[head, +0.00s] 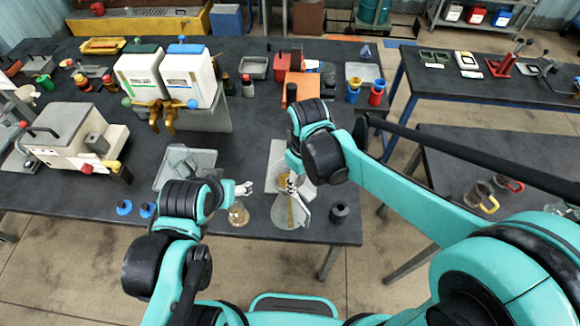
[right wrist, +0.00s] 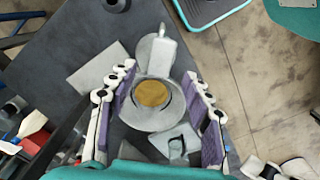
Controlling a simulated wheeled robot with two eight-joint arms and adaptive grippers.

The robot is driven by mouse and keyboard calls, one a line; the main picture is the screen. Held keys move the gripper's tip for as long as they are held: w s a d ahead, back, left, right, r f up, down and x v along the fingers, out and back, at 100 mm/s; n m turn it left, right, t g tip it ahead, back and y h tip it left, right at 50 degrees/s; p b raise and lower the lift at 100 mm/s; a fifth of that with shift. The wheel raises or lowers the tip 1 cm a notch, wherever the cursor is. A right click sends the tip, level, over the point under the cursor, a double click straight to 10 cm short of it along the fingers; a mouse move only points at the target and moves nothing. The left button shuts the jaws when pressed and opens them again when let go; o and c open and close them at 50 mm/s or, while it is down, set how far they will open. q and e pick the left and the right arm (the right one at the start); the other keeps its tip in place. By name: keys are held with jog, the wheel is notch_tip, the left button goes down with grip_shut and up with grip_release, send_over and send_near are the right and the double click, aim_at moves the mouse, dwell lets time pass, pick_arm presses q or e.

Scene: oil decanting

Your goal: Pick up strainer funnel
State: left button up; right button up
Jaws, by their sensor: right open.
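The strainer funnel (right wrist: 152,118) is grey and round with a brass-coloured mesh disc in its middle and a flat grey tab on its far side. It lies between the two fingers of my right gripper (right wrist: 159,76), which is open, with gaps visible on both sides. In the head view the funnel (head: 283,214) is near the table's front edge, partly hidden by my right gripper (head: 296,187) above it. My left gripper (head: 243,188) is beside a small glass vessel with brownish contents (head: 238,214); its jaw opening is too small to judge.
A dark cup (head: 340,211) stands right of the funnel. A grey tray (head: 172,164) lies to the left. White containers with taps (head: 186,75) stand behind on a grey stand. Two blue round pieces (head: 124,207) lie at the front left edge. The table's middle is fairly clear.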

jog(key=shift+w, duration=0.4)
jog(key=shift+w+f, duration=0.15)
jog(key=shift+f, duration=0.1)
jog(key=f, duration=0.4)
jog(key=s+f, duration=0.1)
jog(key=f, duration=0.2)
jog(key=shift+d+f+b, duration=0.1)
jog(key=shift+b, duration=0.2)
jog(key=shift+c, duration=0.3)
grip_shut()
